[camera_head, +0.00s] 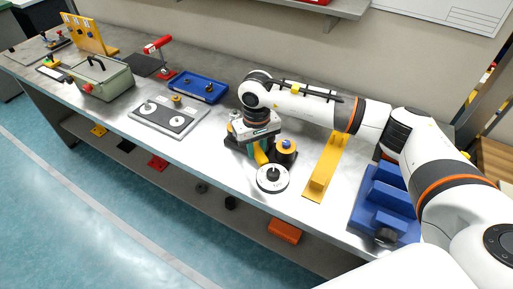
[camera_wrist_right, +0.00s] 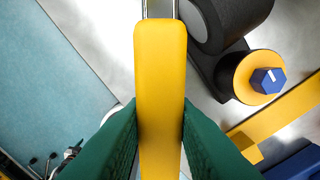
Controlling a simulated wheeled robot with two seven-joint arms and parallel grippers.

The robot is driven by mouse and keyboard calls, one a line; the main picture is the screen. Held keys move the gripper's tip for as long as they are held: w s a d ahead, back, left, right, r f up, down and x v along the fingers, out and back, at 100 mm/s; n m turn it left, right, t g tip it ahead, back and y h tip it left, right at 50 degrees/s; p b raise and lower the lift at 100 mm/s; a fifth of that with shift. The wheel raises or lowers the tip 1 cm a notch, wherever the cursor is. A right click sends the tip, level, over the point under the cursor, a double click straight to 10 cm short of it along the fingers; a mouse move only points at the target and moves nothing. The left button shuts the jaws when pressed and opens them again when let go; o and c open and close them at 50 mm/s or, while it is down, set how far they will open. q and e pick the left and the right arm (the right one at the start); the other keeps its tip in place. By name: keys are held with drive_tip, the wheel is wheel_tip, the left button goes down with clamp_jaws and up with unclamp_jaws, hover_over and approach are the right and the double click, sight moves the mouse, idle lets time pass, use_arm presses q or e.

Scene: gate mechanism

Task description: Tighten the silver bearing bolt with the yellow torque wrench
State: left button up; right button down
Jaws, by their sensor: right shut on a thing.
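My right gripper (camera_head: 256,146) reaches in from the right and is low over the bench. It is shut on the yellow torque wrench (camera_head: 261,156). In the right wrist view, the yellow handle of the wrench (camera_wrist_right: 160,70) lies upright in the picture between my green fingers (camera_wrist_right: 160,125), with a silver shaft at the top edge. The wrench head is out of that view. I cannot make out the silver bearing bolt in either view. My left gripper is not in view.
Beside the gripper stands a black block with a yellow ring and blue hex bolt (camera_wrist_right: 268,80). A white disc with a black knob (camera_head: 272,178) is in front. A yellow bracket (camera_head: 324,166) and blue fixture (camera_head: 383,200) lie right. A blue tray (camera_head: 198,88) lies left.

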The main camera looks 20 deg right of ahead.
drive_tip(key=shift+f+b, duration=0.1)
drive_tip(key=shift+b, duration=0.25)
idle(0.6)
drive_tip(key=c, duration=1.7)
unclamp_jaws()
drive_tip(key=shift+s, duration=0.1)
clamp_jaws()
drive_tip(key=shift+f, duration=0.1)
